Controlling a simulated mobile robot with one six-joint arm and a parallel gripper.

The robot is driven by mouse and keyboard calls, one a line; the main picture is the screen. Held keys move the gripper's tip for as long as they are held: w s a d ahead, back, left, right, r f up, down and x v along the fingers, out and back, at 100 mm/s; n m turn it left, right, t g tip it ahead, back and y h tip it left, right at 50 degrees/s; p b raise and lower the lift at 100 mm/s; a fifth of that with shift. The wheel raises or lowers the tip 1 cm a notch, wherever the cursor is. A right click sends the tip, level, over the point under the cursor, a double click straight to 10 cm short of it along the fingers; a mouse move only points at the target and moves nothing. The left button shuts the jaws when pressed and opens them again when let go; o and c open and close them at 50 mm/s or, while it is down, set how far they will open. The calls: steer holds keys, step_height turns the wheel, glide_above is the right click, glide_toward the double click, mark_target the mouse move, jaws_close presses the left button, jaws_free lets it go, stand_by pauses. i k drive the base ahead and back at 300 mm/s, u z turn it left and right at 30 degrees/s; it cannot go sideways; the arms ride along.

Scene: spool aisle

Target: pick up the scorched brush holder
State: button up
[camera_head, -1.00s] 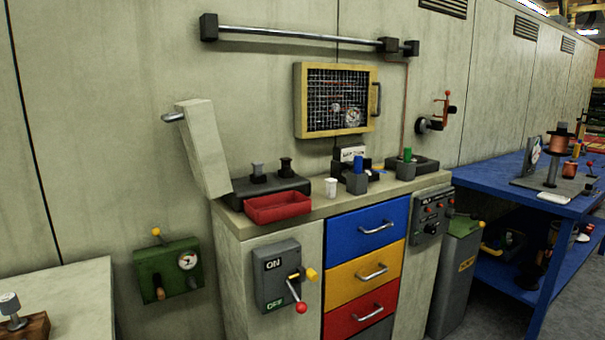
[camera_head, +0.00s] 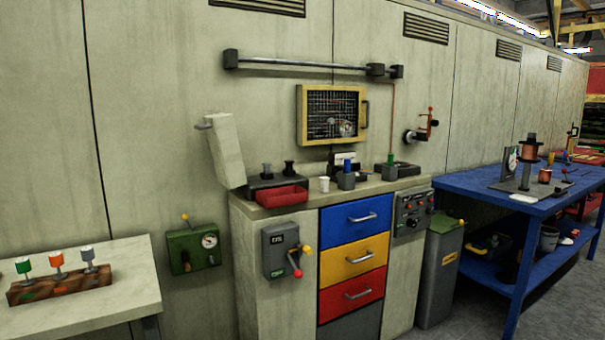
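I cannot pick out a scorched brush holder for certain at this distance. Small parts stand on the cabinet top: a grey block with a blue top (camera_head: 346,176), a black base with a green peg (camera_head: 391,170), a white cup (camera_head: 324,184) and a red tray (camera_head: 282,196). The red tray sits in front of a dark box with two black knobs (camera_head: 277,178). On the left table, a wooden block (camera_head: 60,284) holds green, orange and grey upright pieces. My gripper is not in view.
The cabinet has blue, yellow and red drawers (camera_head: 354,253) and a lever switch box (camera_head: 287,248). A grey-green bin (camera_head: 440,265) stands to its right. A blue workbench (camera_head: 500,186) with a copper spool stands farther right. A green gauge box (camera_head: 194,247) is on the wall.

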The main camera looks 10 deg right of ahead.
mark_target(289, 164)
steer(key=z, duration=0.25)
steer(key=k, duration=0.45)
steer(key=u, duration=1.1)
steer(key=i, duration=1)
steer(key=u, duration=0.05)
